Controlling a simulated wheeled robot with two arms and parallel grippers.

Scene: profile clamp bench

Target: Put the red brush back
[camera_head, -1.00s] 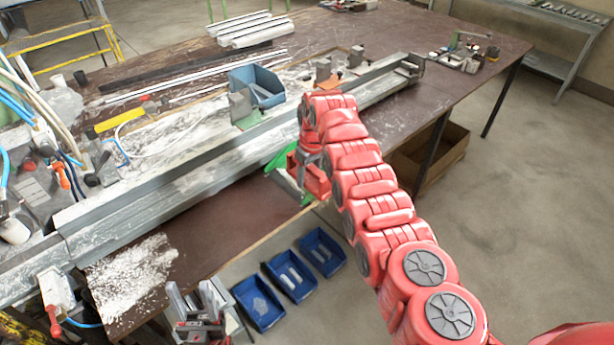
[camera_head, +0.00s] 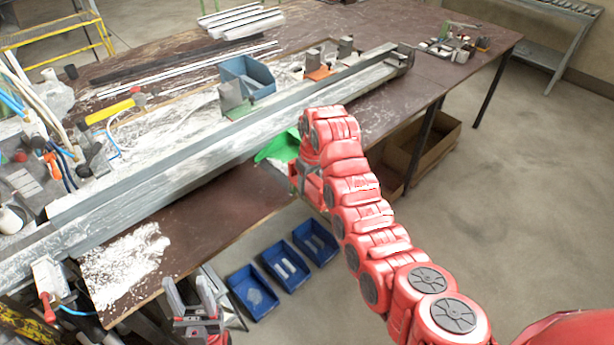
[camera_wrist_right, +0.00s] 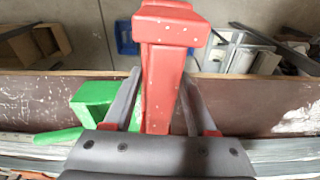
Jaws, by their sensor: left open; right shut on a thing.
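My right gripper (camera_wrist_right: 161,80) is shut on the red brush (camera_wrist_right: 160,88), whose block-like body stands between the two grey fingers in the right wrist view. In the head view the right gripper (camera_head: 304,182) is at the bench's front edge, and my red arm hides most of it and the brush. A green item (camera_wrist_right: 94,100) lies beside the gripper, left of the brush in the wrist view. It also shows in the head view (camera_head: 280,148), partly behind the arm. My left gripper (camera_head: 192,294) is open and empty, low in front of the bench.
A long grey metal profile (camera_head: 200,145) runs across the bench (camera_head: 215,200). A blue bin (camera_head: 248,78) stands behind it. Several blue trays (camera_head: 254,290) are below the front edge. A brown box (camera_head: 440,145) is under the bench at right.

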